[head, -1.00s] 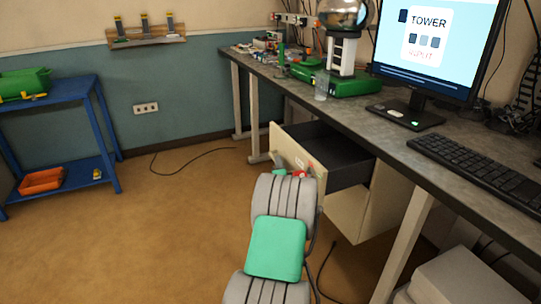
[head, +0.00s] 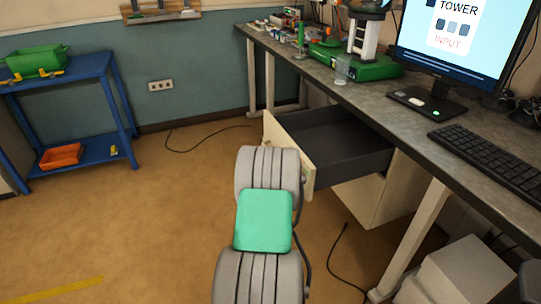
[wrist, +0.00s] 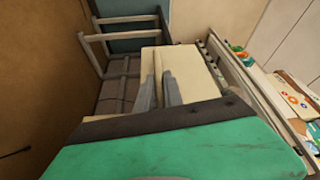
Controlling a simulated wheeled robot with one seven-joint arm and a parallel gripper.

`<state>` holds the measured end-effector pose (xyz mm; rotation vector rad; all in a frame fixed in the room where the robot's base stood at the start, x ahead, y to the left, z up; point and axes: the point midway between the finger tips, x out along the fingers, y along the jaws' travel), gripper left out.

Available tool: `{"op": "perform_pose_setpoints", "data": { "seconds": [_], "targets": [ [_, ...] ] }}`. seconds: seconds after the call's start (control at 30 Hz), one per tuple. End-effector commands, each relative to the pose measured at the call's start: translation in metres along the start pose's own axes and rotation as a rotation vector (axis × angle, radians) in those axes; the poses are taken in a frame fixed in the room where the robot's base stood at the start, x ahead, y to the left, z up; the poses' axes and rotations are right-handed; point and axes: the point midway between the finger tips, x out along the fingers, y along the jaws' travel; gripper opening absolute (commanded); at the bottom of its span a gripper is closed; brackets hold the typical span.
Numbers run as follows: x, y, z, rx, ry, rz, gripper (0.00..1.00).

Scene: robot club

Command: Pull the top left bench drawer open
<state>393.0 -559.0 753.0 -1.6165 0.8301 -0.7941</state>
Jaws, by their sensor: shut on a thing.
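The bench drawer stands well open in the head view, with a cream front (head: 284,136) and a dark, empty-looking inside (head: 340,143). It juts out from under the bench top, above a closed cream front (head: 360,197). My arm covers the lower left of the drawer front and hides my gripper in the head view. In the wrist view, my gripper's two grey fingers (wrist: 160,93) are close together against the cream drawer front (wrist: 186,66). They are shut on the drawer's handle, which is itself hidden.
The bench top (head: 385,108) carries a monitor, a keyboard (head: 490,160) and a green-based device (head: 355,68). A bench leg (head: 412,240) and pale boxes (head: 455,280) stand at the right. A blue shelf (head: 65,90) stands at the left. The floor between is open, with cables on it.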

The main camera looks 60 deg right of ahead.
Motion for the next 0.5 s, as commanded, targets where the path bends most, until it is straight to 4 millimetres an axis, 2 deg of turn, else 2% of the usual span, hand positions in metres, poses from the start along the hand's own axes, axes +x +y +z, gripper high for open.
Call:
{"op": "perform_pose_setpoints", "data": {
  "seconds": [0.03, 0.07, 0.3, 0.5],
  "targets": [
    [0.0005, 0.0000, -0.0003, 0.000, 0.000, 0.000, 0.00],
    [0.0005, -0.0001, -0.0003, 0.000, 0.000, 0.000, 0.13],
    [0.0005, -0.0005, 0.0003, 0.000, -0.001, -0.001, 0.33],
    [0.0005, -0.0007, 0.0009, 0.000, -0.001, -0.001, 0.33]
  ]
}}
